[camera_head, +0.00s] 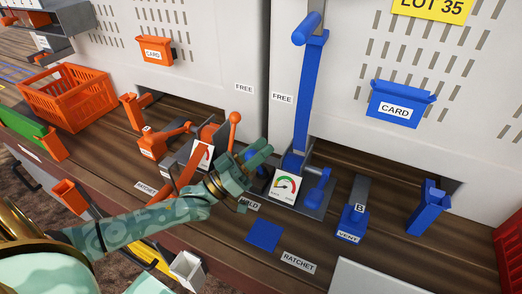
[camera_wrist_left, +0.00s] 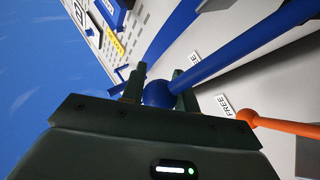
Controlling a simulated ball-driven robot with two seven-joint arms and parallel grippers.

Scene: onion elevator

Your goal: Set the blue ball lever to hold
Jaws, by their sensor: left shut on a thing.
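The blue ball lever (camera_wrist_left: 157,92) shows its ball between the fingers of my left gripper (camera_wrist_left: 158,88) in the left wrist view, its blue rod running up to the right. In the head view my left gripper (camera_head: 262,155) is shut on the ball, just left of the blue stand with the gauge (camera_head: 285,186). The ball is mostly hidden there by the fingers. A FREE label (camera_head: 282,98) is on the wall above, and a partly covered HOLD label (camera_head: 250,205) lies on the bench below my gripper. My right gripper is not in view.
A tall blue lever (camera_head: 311,90) rises behind the gauge. An orange ball lever (camera_head: 234,118) stands close left of my gripper. A blue block marked VENT (camera_head: 352,222) and a blue holder (camera_head: 428,208) are to the right. A blue plate (camera_head: 264,236) lies in front.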

